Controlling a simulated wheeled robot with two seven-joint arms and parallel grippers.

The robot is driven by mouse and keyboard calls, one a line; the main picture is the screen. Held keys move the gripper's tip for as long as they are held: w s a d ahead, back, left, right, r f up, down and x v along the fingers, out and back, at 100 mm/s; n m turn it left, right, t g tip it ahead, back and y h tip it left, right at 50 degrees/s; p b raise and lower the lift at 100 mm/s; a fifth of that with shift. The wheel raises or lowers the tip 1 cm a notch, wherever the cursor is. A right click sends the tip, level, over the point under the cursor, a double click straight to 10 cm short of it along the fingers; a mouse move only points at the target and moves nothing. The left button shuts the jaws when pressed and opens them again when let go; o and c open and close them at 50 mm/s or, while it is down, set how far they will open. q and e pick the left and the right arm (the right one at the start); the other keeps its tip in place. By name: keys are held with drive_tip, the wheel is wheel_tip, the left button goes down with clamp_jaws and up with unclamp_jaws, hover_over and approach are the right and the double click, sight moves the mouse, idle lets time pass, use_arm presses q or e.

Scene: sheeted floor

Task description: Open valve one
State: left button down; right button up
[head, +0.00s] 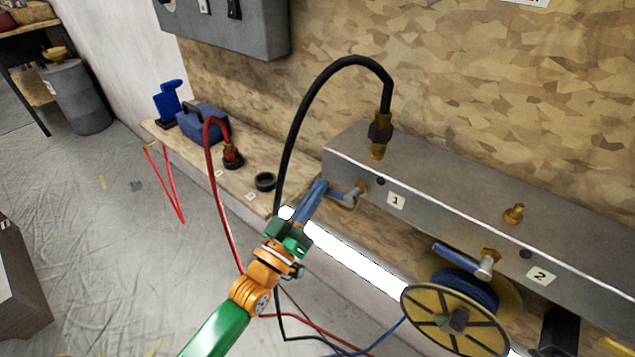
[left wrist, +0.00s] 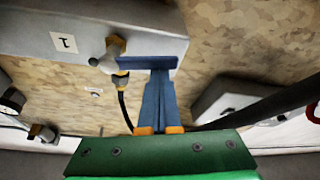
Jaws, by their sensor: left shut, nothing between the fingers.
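Valve one is on the front of the grey metal manifold (head: 450,205), left of the label "1" (head: 396,201). Its brass-and-silver body (head: 350,194) shows in the head view. Its blue lever handle (left wrist: 148,62) shows in the left wrist view, running along the manifold's edge. My left gripper (head: 319,187) is shut, with its blue fingers (left wrist: 159,92) at the handle's free-end half. They look to touch or nearly touch it; I cannot tell which. The fingers hide part of the handle in the head view. My right gripper is not in view.
Valve two's blue handle (head: 458,257) and a yellow cable reel (head: 418,300) are to the right. A black hose (head: 290,130) arches over from the manifold's top fitting (head: 380,135). A red hose (head: 212,180) hangs left of my arm. A blue toolbox (head: 202,122) stands on the bench.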

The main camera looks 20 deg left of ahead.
use_arm(q)
drive_tip(key=d+f+n+g+y+p, duration=0.1)
drive_tip(key=d+f+n+y+p, duration=0.1)
drive_tip(key=n, duration=0.6)
drive_tip(key=s+d+f+n+g+y+p, duration=0.1)
drive_tip(key=d+f+n+g+y+p, duration=0.1)
drive_tip(key=n+p, duration=0.3)
drive_tip(key=shift+s+f+n+y, duration=0.35)
drive_tip(key=shift+f+n, duration=0.35)
drive_tip(key=shift+n, duration=1.3)
drive_tip(key=shift+w+d, duration=0.15)
drive_tip(key=shift+d, duration=0.05)
drive_tip(key=shift+a, duration=0.1)
